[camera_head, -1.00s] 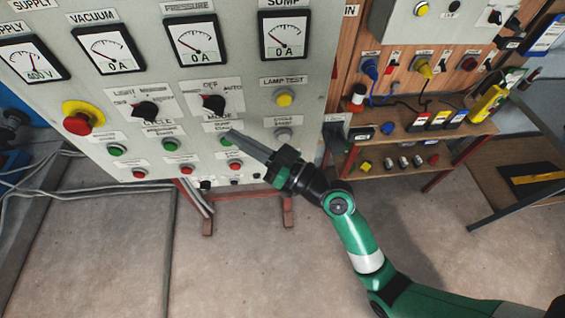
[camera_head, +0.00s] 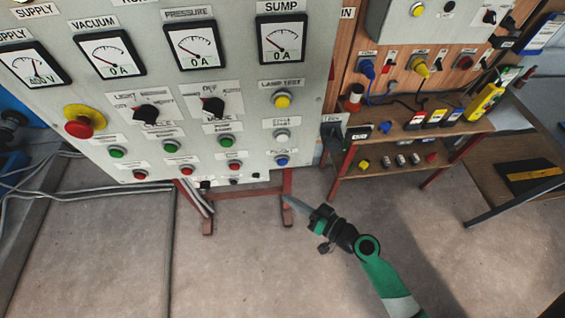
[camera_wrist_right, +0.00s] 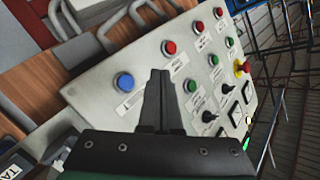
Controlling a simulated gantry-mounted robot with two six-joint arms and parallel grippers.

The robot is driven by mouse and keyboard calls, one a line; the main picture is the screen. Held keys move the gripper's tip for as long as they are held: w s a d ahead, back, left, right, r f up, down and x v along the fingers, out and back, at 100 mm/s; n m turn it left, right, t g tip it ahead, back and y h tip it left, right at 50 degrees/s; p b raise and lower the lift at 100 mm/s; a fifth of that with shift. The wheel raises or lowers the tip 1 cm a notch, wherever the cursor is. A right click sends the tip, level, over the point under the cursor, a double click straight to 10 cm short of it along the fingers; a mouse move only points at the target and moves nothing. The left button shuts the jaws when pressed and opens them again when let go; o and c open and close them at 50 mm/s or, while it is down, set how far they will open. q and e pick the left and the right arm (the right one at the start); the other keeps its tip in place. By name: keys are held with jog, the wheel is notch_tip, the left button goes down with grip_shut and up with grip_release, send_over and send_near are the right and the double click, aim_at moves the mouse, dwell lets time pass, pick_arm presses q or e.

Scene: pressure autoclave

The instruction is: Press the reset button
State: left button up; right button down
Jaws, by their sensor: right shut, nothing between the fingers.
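A grey control panel (camera_head: 235,105) fills the upper left of the head view. Its blue button (camera_head: 281,160) sits at the bottom right of the button rows; its label is too small to read. No button label that I can read says reset. My right gripper (camera_head: 288,201) is shut and empty, in front of and below the blue button in the head view, apart from the panel. In the right wrist view, the closed fingers (camera_wrist_right: 160,75) point at the panel, with the blue button (camera_wrist_right: 124,82) left of the tips. My left gripper is not in view.
A white button (camera_head: 282,136) and a yellow lamp-test button (camera_head: 282,100) sit above the blue one. Green and red buttons lie to the left, with a red emergency stop (camera_head: 80,122). A wooden bench (camera_head: 445,128) stands at the right. The floor in front is clear.

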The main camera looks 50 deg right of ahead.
aim_at(279, 164)
jog(key=shift+w+d, duration=0.1)
jog(key=w+d+b, duration=0.1)
jog(key=w+d, duration=0.4)
jog(key=w, duration=0.1)
jog(key=shift+w+d, duration=0.2)
jog(key=shift+w, duration=0.15)
jog(key=shift+b, duration=0.3)
dwell(1.6)
jog(key=shift+w+d, duration=0.25)
jog(key=shift+w, duration=0.05)
jog(key=shift+w+d+b, duration=0.35)
jog(key=shift+b, duration=0.15)
dwell(0.6)
jog(key=shift+a, duration=0.1)
jog(key=shift+s+a, duration=0.45)
jog(key=shift+s, duration=0.2)
